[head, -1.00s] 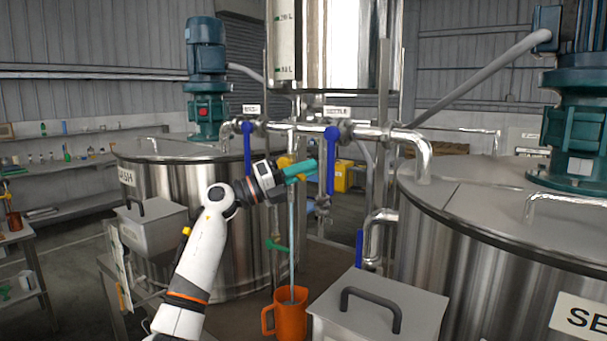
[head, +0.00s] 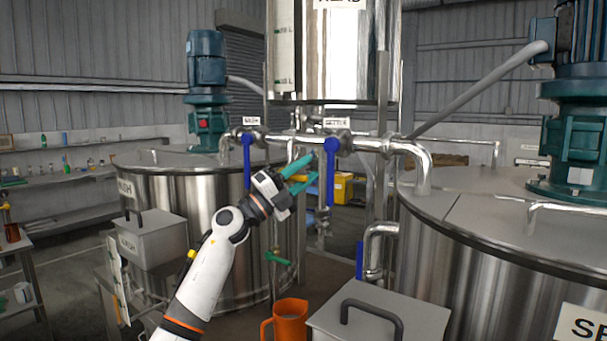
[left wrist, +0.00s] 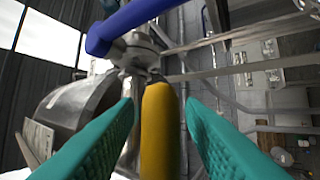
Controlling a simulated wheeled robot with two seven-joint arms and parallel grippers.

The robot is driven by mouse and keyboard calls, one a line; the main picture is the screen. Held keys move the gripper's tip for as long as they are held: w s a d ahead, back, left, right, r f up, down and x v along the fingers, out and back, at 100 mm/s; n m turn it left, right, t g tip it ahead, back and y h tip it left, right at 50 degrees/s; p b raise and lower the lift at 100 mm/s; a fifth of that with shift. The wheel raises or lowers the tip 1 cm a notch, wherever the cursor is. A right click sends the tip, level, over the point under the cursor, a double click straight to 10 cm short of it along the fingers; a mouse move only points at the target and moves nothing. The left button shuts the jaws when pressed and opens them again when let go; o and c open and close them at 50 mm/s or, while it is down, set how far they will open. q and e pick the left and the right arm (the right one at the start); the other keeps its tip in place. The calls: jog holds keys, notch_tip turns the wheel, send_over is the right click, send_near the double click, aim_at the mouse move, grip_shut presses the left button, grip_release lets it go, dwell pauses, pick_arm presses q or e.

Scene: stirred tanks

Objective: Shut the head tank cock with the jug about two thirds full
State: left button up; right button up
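The head tank (head: 335,60) is the steel vessel at top centre. The yellow cock lever (left wrist: 160,130) runs between my left gripper's teal fingers in the left wrist view, with a gap on each side. In the head view the lever (head: 302,178) shows partly behind the fingers. My left gripper (head: 300,176) is open around it, below the pipe. The orange jug (head: 290,323) stands below, cut by the bottom edge; its fill level cannot be seen. No liquid stream shows above it. My right gripper is out of view.
Blue levers hang from the pipe at the wash (head: 247,160) and settle (head: 330,172) labels, either side of my gripper. A green lever (head: 278,257) sits lower. A grey lidded box (head: 375,315) stands right of the jug. Large tanks stand left and right.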

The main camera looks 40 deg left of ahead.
pick_arm(q)
jog(key=b+v, duration=0.7)
jog(key=v, duration=0.5)
jog(key=shift+b, duration=0.4)
jog(key=shift+f, duration=0.1)
